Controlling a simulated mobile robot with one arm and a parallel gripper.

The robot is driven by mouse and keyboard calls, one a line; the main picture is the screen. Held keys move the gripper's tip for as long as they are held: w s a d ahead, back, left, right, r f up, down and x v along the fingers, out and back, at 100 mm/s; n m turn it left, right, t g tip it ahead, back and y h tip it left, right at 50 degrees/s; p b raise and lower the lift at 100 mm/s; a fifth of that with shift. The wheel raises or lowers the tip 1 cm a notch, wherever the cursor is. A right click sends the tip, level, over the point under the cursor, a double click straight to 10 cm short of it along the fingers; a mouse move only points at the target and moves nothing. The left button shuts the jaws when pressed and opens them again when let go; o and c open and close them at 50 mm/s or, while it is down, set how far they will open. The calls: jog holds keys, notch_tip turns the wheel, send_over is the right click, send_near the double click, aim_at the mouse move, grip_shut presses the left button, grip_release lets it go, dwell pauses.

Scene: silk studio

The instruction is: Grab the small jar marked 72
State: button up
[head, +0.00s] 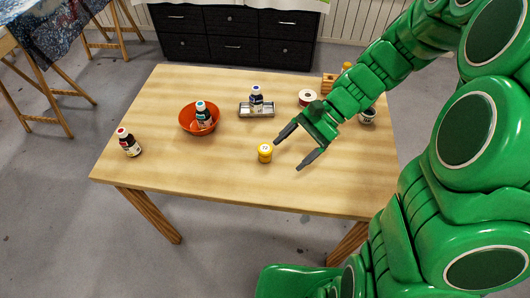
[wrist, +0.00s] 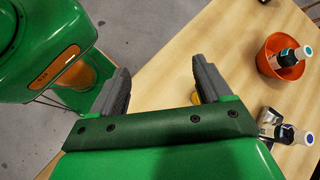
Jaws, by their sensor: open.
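A small yellow jar (head: 265,153) with a pale label stands upright on the wooden table, near the middle of its front half. The number on the label is too small to read surely. My gripper (head: 289,153) is open and empty, just to the right of the yellow jar and above the table, its fingers pointing left toward it. In the wrist view my gripper (wrist: 160,72) shows its two grey fingers spread wide. A bit of yellow (wrist: 196,98), likely the jar, shows beside the right finger, which hides most of it.
An orange bowl (head: 186,129) holds a bottle (head: 203,116). A metal tray (head: 243,111) holds another bottle (head: 256,97). A dark bottle with a red cap (head: 128,143) stands far left. A ribbon roll (head: 307,97) and a dark jar (head: 367,117) are at right.

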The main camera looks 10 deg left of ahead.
jog(key=w+a+f+m+y, duration=0.3)
jog(key=w+f+m, duration=0.1)
jog(key=w+f, duration=0.2)
jog(key=m+t+y, duration=0.1)
jog(key=m+y, duration=0.1)
jog(key=m, duration=0.1)
send_near(259, 153)
jog(key=shift+a+f, duration=1.1)
jog(key=shift+f, duration=0.05)
jog(key=shift+x, duration=3.9)
jog(key=shift+w, duration=0.15)
jog(key=c, duration=1.1)
